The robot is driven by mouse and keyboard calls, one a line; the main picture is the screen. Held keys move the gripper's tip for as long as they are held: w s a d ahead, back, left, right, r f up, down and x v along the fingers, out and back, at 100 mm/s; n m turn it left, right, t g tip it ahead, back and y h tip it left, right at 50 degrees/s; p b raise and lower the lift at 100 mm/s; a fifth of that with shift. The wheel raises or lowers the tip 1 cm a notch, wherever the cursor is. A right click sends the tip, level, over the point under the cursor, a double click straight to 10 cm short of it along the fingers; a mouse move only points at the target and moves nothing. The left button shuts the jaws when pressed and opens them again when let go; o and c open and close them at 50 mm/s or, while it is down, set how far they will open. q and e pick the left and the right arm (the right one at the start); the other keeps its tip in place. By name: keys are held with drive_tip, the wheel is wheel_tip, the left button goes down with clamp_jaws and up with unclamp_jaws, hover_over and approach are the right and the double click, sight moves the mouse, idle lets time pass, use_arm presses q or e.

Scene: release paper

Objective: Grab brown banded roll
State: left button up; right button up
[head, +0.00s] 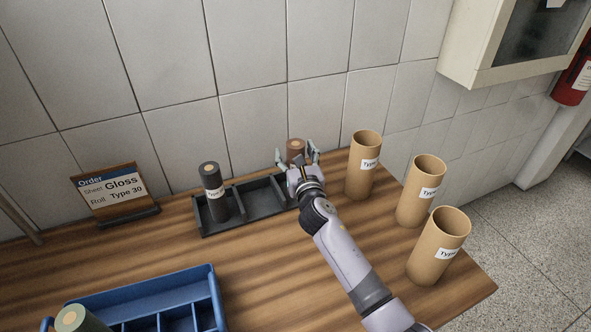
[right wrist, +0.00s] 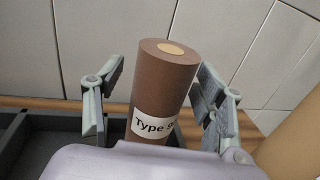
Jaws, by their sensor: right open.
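The brown roll (head: 295,146) stands upright at the right end of the dark grey rack (head: 240,187), near the wall. In the right wrist view the brown roll (right wrist: 164,80) carries a white label band starting "Type"; the rest of the label is cut off by its curve. My right gripper (head: 298,160) is open at the roll. In the right wrist view the open fingers of my right gripper (right wrist: 162,100) stand on either side of the roll, with a gap visible on the left. The roll's lower part is hidden by my gripper. My left gripper is not in view.
A black banded roll (head: 211,190) stands in the rack's left slot; the middle slot is empty. Cardboard tubes (head: 361,168) stand on the right. An order sign (head: 112,192) and a blue divided tray (head: 150,290) are at left. The tiled wall is close behind.

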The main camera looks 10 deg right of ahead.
drive_tip(key=shift+c, duration=0.4)
clamp_jaws()
idle(0.4)
drive_tip(key=shift+r, duration=0.1)
